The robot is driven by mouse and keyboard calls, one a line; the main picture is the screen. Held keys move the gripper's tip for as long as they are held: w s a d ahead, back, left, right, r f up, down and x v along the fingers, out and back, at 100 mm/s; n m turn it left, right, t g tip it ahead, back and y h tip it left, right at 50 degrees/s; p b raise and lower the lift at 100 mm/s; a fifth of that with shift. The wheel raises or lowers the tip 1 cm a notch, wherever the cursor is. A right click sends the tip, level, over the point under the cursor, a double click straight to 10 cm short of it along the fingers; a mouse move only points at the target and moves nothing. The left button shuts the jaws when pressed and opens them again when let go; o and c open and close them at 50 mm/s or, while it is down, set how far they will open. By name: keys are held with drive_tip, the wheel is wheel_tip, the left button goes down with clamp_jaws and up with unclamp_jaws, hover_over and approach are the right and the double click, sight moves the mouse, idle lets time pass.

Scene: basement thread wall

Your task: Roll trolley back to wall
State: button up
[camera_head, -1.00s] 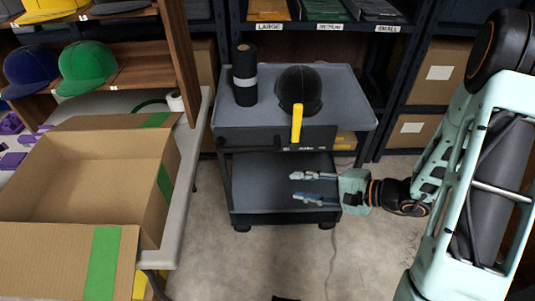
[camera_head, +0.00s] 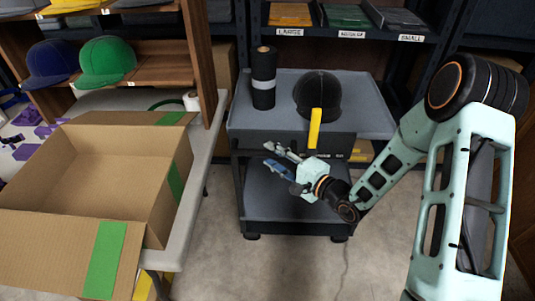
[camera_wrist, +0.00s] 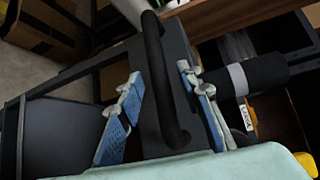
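The trolley (camera_head: 375,118) is grey with a top tray, a front panel and a lower shelf (camera_head: 295,205). It stands in front of the dark shelving. A black roll (camera_head: 263,80) and a black cap on a press with a yellow lever (camera_head: 315,128) are on its top. My gripper (camera_head: 270,154) is at the trolley's front left, by the front panel. In the wrist view my gripper (camera_wrist: 160,75) is open, with the trolley's black bent handle (camera_wrist: 157,65) between its fingers. Gaps show on both sides of the handle. The arm hides part of the lower shelf.
An open cardboard box (camera_head: 110,170) with green tape sits on a table (camera_head: 205,160) close to the trolley's left. Shelving with labelled bins (camera_head: 340,20) stands behind the trolley. The concrete floor (camera_head: 290,265) in front is clear except for a thin cable.

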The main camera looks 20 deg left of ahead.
drive_tip(key=shift+x, duration=1.3)
clamp_jaws()
